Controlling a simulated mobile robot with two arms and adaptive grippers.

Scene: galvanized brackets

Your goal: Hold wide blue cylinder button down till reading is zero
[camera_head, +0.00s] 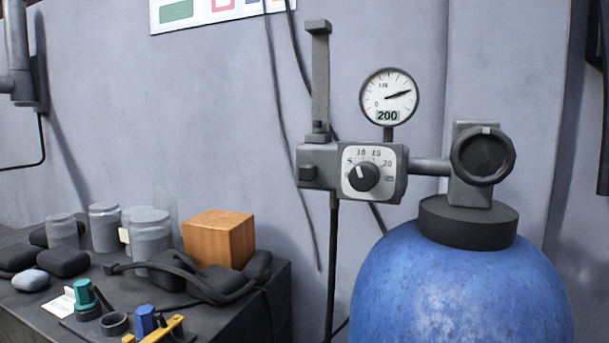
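The wide blue cylinder (460,295) stands upright at the lower right, its lower part cut off by the picture edge. A dark collar and valve with a round black knob (483,157) sit on top. A pipe joins the valve to a regulator block with a dial and black pointer knob (363,177). The round gauge (388,97) above it reads 200 on its small green display, its needle pointing right. A dark square piece (309,171), possibly the button, is at the block's left end, below an upright grey lever (319,80). Neither gripper can be made out.
A dark bench (270,300) at the lower left holds several grey jars (105,226), a wooden block (218,238), dark pouches and small tools. Cables hang along the grey wall. Dark fixtures show at the left and right edges.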

